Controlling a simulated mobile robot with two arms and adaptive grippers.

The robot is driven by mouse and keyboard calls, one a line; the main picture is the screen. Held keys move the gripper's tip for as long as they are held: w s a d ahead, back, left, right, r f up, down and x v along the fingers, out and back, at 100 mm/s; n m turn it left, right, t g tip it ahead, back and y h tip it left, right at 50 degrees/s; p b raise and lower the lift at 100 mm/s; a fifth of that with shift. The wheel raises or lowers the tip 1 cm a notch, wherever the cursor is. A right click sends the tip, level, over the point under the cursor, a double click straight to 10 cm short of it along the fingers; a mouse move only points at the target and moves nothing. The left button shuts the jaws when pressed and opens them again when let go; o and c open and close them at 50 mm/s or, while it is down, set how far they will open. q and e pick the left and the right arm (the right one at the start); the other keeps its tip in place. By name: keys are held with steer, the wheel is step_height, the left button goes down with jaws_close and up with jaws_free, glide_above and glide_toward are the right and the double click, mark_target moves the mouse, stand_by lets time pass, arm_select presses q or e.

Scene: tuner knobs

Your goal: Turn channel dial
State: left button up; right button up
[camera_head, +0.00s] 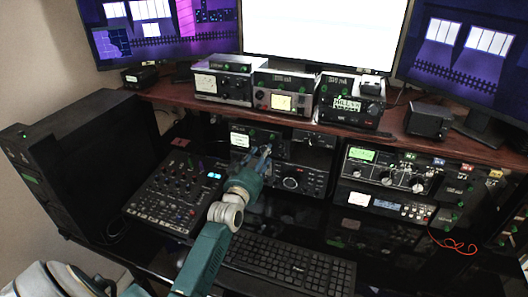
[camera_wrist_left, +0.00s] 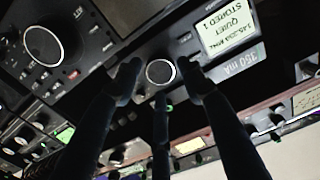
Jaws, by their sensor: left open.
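In the left wrist view, a round dial (camera_wrist_left: 160,72) with a pale ring around a dark face sits on a black radio panel. Beside it is a lit display (camera_wrist_left: 229,31) reading "QUIET STORED 1". My left gripper (camera_wrist_left: 160,78) is open, its dark fingers spread around the dial; whether they touch it is unclear. In the head view the same gripper (camera_head: 265,155) is at the front of the small black radio (camera_head: 241,139), and it hides the dial there. No label naming the channel dial is readable. My right gripper is not in view.
A larger black unit (camera_head: 299,181) with a big knob sits just below and right of the gripper. A mixer panel (camera_head: 172,197) lies left and a keyboard (camera_head: 290,264) in front. A wooden shelf (camera_head: 226,106) with several radios runs above.

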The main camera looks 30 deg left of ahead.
arm_select(q)
steer(key=shift+x, duration=0.9)
steer(key=shift+c, duration=0.2)
steer(key=c, duration=0.8)
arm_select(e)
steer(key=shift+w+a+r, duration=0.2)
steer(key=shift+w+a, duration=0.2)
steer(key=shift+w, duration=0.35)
arm_select(q)
steer(key=shift+m, duration=0.3)
